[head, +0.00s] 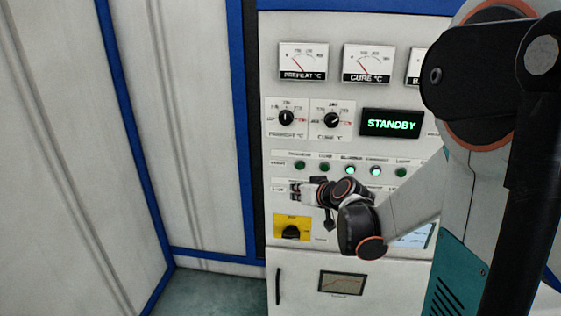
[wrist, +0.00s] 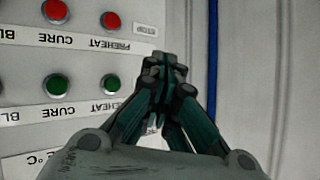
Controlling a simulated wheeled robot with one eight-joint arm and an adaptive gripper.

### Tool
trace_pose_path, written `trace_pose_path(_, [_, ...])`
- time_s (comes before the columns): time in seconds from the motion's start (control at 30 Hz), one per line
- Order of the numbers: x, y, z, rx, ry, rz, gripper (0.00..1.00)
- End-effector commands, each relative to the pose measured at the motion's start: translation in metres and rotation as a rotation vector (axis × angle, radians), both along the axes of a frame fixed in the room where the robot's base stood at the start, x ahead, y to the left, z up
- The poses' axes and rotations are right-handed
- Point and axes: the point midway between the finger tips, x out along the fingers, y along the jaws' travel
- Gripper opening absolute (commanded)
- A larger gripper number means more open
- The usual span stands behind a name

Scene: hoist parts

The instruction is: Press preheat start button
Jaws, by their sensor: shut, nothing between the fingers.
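In the wrist view the panel lettering appears upside down. The green button (wrist: 112,83) beside the PREHEAT label is in view, with a green CURE button (wrist: 56,85) to its left. My gripper (wrist: 165,65) is shut and empty, its fingertips to the right of the green PREHEAT button in that picture. I cannot tell whether they touch the panel. In the head view my gripper (head: 297,190) is in front of the control panel, below the row of indicator lamps, and it and my arm hide the buttons there.
A red PREHEAT button (wrist: 110,20) and a red CURE button (wrist: 55,11) are in the other row. The display (head: 391,123) reads STANDBY. A yellow plate with a black knob (head: 291,232) is below my gripper. Gauges and selector dials are above.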

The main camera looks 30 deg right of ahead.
Motion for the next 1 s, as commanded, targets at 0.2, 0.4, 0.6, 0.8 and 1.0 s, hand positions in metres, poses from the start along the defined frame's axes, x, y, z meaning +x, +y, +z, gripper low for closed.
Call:
trace_pose_path(0.2, [0.0,-0.005,-0.001,0.007,-0.003,-0.009,0.0])
trace_pose_path(0.4, [0.0,-0.005,-0.001,0.006,-0.003,-0.009,0.0])
trace_pose_path(0.6, [0.009,-0.011,-0.001,0.006,-0.002,-0.008,0.0])
trace_pose_path(0.8, [0.03,-0.024,-0.001,0.006,-0.002,-0.008,0.0])
trace_pose_path(1.0, [0.051,-0.039,-0.001,0.006,-0.002,-0.008,0.0])
